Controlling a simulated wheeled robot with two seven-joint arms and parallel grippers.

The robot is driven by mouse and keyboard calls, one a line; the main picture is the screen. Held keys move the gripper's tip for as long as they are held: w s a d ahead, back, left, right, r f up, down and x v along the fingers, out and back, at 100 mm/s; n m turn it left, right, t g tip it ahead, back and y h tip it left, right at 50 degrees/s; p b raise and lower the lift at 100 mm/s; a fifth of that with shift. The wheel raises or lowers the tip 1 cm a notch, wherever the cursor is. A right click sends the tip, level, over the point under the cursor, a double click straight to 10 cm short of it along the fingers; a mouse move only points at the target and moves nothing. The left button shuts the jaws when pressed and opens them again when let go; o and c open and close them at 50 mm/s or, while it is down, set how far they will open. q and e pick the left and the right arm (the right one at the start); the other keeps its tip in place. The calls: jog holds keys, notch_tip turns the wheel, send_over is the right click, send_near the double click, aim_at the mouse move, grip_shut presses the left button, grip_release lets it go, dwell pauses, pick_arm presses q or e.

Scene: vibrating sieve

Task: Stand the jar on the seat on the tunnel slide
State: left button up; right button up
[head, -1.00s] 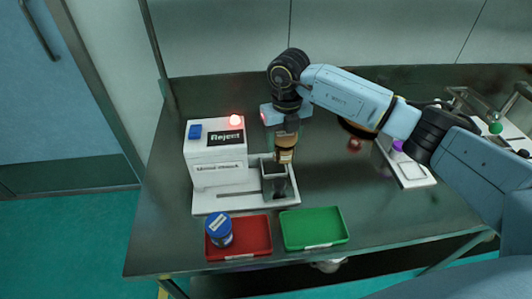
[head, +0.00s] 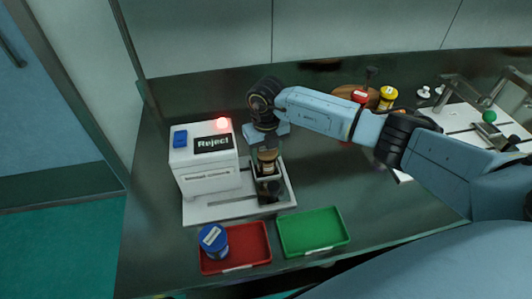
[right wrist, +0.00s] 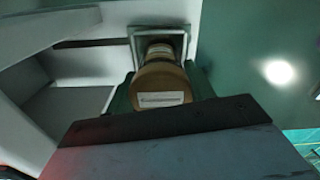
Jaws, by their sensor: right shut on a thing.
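The jar (head: 268,160), amber with a pale label, hangs roughly upright in my right gripper (head: 267,140). That gripper is shut on its top and points down. The seat (head: 270,192), a dark square holder on the white tunnel slide base (head: 222,207), is directly below the jar. In the right wrist view the jar (right wrist: 160,84) lines up with a square pale-rimmed opening (right wrist: 183,32). I cannot tell whether its bottom touches the seat or is inside the rim. My left gripper is not in view.
A white housing (head: 195,175) with a "Reject" display, blue button and lit red lamp adjoins the slide on the left. In front are a red tray (head: 258,241) with a blue-lidded jar (head: 213,241) and a green tray (head: 312,232). Yellow (head: 387,97) and red-topped jars stand behind my arm.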

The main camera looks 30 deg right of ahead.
jog(key=shift+f, duration=0.3)
jog(key=o, duration=1)
notch_tip(320, 180, up, 12)
jog(key=shift+r+p, duration=0.15)
jog(key=shift+p, duration=0.35)
